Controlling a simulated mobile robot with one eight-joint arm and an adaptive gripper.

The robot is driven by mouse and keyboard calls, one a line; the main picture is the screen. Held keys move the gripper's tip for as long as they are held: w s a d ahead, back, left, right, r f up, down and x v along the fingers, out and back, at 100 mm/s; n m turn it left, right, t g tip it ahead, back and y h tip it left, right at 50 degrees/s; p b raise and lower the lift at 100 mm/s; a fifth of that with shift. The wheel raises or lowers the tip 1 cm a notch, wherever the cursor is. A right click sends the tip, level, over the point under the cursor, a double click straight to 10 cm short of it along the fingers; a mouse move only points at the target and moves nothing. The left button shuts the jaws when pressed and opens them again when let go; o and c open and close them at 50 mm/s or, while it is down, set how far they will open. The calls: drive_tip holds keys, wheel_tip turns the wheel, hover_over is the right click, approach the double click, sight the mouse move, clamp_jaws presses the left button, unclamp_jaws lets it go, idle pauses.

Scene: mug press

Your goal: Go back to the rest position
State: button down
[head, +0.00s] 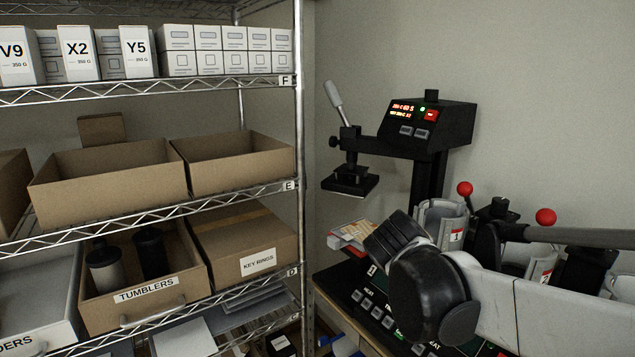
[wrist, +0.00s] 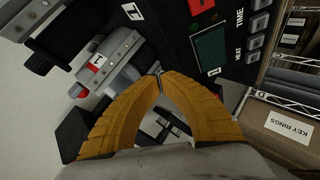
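My gripper (wrist: 160,76) shows in the wrist view with its two yellow fingers arched together and their tips meeting. Nothing shows held between them. Beyond the fingers are a mug press (wrist: 110,60) with a label marked 1 and a dark control panel (wrist: 215,45). In the head view, my arm reaches in from the right over the press bench, and its dark joints cover part of the bench. The yellow fingers cannot be made out there.
A heat press (head: 433,125) with a lit display and a mug press (head: 445,222) with a red-knobbed lever stand close to my arm. A wire shelf (head: 300,130) on the left holds a tumblers bin (head: 145,297) and a key rings box (head: 245,240).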

drive_tip(key=s+f+m, duration=0.1)
drive_tip(key=s+f, duration=0.1)
drive_tip(key=s, duration=0.2)
drive_tip(key=s+d+f+m+g+y, duration=0.1)
drive_tip(key=s+f, duration=0.1)
drive_tip(key=s, duration=0.3)
drive_tip(key=s+d+f+m+g+y+b, duration=0.1)
drive_tip(key=s+f, duration=0.1)
drive_tip(key=s, duration=0.3)
drive_tip(key=shift+s+f, duration=0.1)
drive_tip(key=s+a+f+m+g+y+b, duration=0.1)
drive_tip(key=s+a+f+m+y, duration=0.1)
drive_tip(key=s+f, duration=0.4)
drive_tip(key=s, duration=0.4)
drive_tip(key=shift+s+a+f+m+y, duration=0.25)
drive_tip(key=shift+s+a+m+y, duration=0.05)
drive_tip(key=shift+m+y, duration=0.1)
